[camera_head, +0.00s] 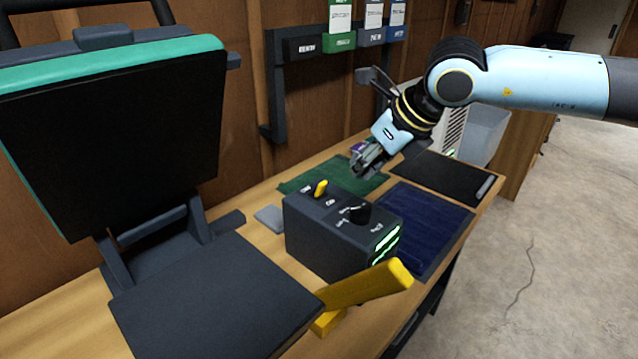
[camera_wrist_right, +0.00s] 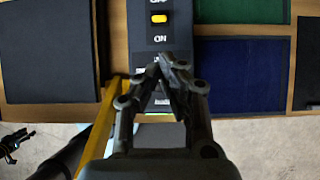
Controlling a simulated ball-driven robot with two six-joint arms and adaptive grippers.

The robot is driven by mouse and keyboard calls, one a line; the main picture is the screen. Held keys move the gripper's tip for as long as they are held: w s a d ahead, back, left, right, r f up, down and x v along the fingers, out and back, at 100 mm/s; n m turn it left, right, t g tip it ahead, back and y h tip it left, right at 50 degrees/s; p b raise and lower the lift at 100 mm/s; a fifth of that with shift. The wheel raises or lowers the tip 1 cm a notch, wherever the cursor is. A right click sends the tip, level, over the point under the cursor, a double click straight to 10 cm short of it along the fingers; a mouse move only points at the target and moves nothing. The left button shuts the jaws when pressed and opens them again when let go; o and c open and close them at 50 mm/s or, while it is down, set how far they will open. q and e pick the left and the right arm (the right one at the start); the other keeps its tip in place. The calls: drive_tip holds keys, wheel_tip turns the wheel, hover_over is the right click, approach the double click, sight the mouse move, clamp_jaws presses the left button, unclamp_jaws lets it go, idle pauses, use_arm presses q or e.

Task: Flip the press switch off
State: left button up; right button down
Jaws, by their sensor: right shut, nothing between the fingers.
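The press switch is a small yellow toggle (camera_head: 320,188) on top of a dark control box (camera_head: 325,240) with green lit displays on its front. In the right wrist view the toggle (camera_wrist_right: 158,18) sits between an OFF label above and an ON label below; I cannot tell for sure which way it leans. My right gripper (camera_head: 362,172) is shut and empty.
An open press with a teal-topped upper plate (camera_head: 110,130) and black lower plate (camera_head: 215,295) stands left. A yellow handle (camera_head: 365,285) sticks out before the box. A black knob (camera_head: 358,213) is beside the toggle. Green (camera_head: 300,180) and blue (camera_head: 430,225) mats lie flat on the bench.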

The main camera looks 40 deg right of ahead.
sight(321, 189)
drive_tip(key=shift+s+a+r, duration=0.2)
drive_tip(key=shift+s+a, duration=0.05)
drive_tip(key=shift+a, duration=0.1)
drive_tip(key=shift+w+d+f, duration=0.15)
drive_tip(key=shift+w+f, duration=0.1)
drive_tip(key=x, duration=0.4)
drive_tip(key=shift+w+f+b, duration=0.15)
drive_tip(key=shift+f+b, duration=0.1)
drive_tip(key=shift+b, duration=0.05)
drive_tip(key=x, duration=0.3)
drive_tip(key=shift+w+f, duration=0.2)
drive_tip(key=shift+f, duration=0.1)
use_arm(q)
drive_tip(key=shift+s+d+f+g, duration=0.1)
drive_tip(key=shift+s+f+g, duration=0.05)
drive_tip(key=shift+s, duration=0.75)
drive_tip(key=shift+s+f+g, duration=0.15)
drive_tip(key=shift+s, duration=0.7)
use_arm(e)
drive_tip(key=shift+w+f, duration=0.3)
drive_tip(key=shift+f, duration=0.2)
use_arm(q)
drive_tip(key=shift+w, duration=0.1)
